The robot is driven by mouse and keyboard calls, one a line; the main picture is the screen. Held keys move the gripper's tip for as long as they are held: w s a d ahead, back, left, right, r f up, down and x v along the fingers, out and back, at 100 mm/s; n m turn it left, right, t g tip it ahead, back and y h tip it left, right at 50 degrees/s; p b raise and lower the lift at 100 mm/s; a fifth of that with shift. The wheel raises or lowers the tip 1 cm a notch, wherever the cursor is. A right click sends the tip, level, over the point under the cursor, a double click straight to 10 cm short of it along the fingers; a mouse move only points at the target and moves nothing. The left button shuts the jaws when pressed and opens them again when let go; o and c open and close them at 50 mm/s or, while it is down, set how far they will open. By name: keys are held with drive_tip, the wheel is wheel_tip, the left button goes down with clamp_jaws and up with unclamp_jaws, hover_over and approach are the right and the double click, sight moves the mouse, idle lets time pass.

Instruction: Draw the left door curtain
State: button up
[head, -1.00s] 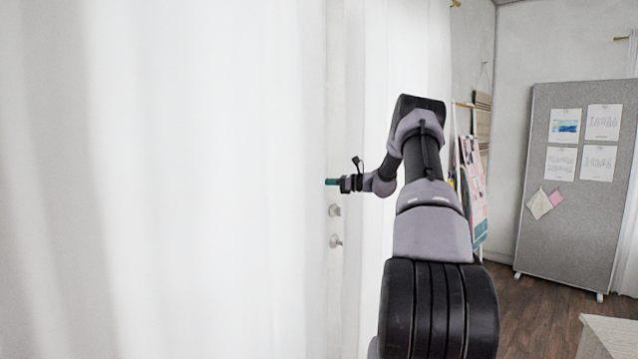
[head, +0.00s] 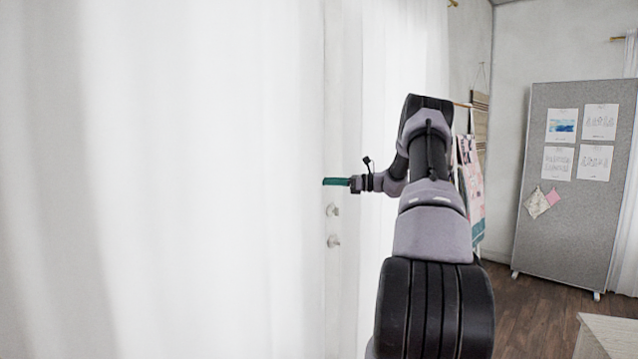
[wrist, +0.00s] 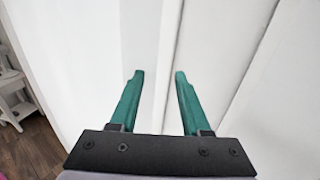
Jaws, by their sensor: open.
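The left door curtain (head: 200,180) is a white hanging cloth that fills the left half of the head view, with soft vertical folds. Its right edge hangs beside the white door strip with two knobs. My gripper (head: 325,182) has teal fingers pointing left at that edge, above the knobs. In the wrist view my gripper (wrist: 160,75) is open, with nothing between its fingers. White upright surfaces lie beyond the fingertips there. I cannot tell whether the fingertips touch the cloth.
A second white curtain (head: 400,70) hangs behind my arm. Door knobs (head: 333,241) stick out below my gripper. A grey pinboard (head: 565,230) on wheels stands at the right. Wooden floor (head: 530,310) is open before it. A white piece of furniture (wrist: 15,90) shows at the wrist view's left.

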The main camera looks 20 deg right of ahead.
drive_tip(key=v, duration=0.6)
drive_tip(key=shift+s+d, duration=0.15)
drive_tip(key=shift+d, duration=0.15)
